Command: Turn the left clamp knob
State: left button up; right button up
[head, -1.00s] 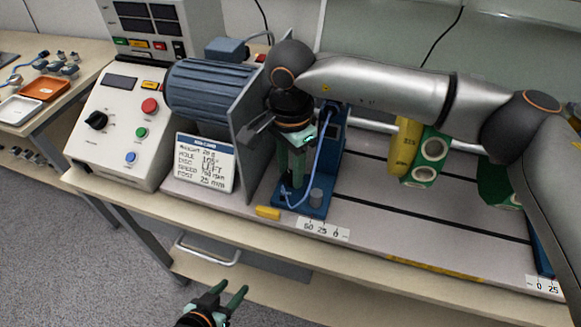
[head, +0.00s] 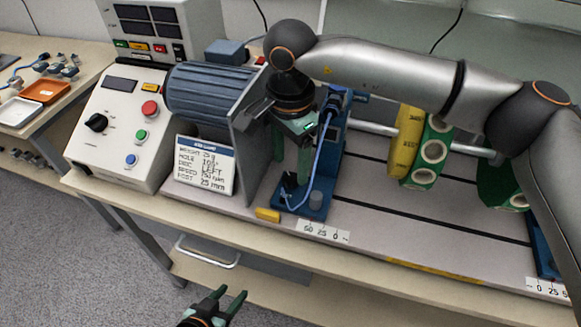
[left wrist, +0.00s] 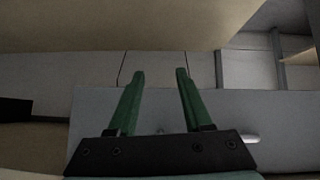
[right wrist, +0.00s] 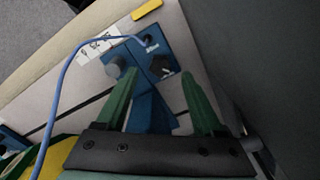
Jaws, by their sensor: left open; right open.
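The left blue pedestal (head: 325,200) stands on the grey bench plate in the head view. A grey round post (head: 316,197) and a black knob-like part are on its foot. In the right wrist view the black part (right wrist: 162,68) lies between the fingertips in the picture, and the grey post (right wrist: 114,68) is left of it. My right gripper (head: 292,172) points down over the foot, open and empty; whether it touches the black part I cannot tell. It also shows in the right wrist view (right wrist: 158,73). My left gripper (head: 232,291) is open and empty, low before the bench.
A blue cable (head: 319,160) loops beside my right gripper to the foot. A grey upright plate (head: 250,140) and motor (head: 208,88) stand close on the left. Green discs (head: 432,150) and a yellow part (head: 405,142) are on the shaft to the right.

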aim_at(290, 177)
pick_arm(q)
jog(key=shift+w+a+r, duration=0.1)
jog(key=shift+w+r, duration=0.1)
jog(key=shift+r, duration=0.05)
pick_arm(e)
notch_tip(290, 177, up, 10)
jog(key=shift+f, duration=0.2)
notch_tip(290, 177, down, 13)
jog(key=n+p, duration=1.2)
jog(key=p, duration=0.1)
jog(key=shift+r, duration=0.15)
pick_arm(q)
jog(key=s+a+r, duration=0.2)
jog(key=a+r, duration=0.1)
jog(key=r, duration=0.6)
jog(key=shift+a+r+n+y, duration=0.15)
jog(key=shift+r+n+y, duration=0.15)
jog(key=shift+n+y, duration=0.1)
pick_arm(e)
grip_shut()
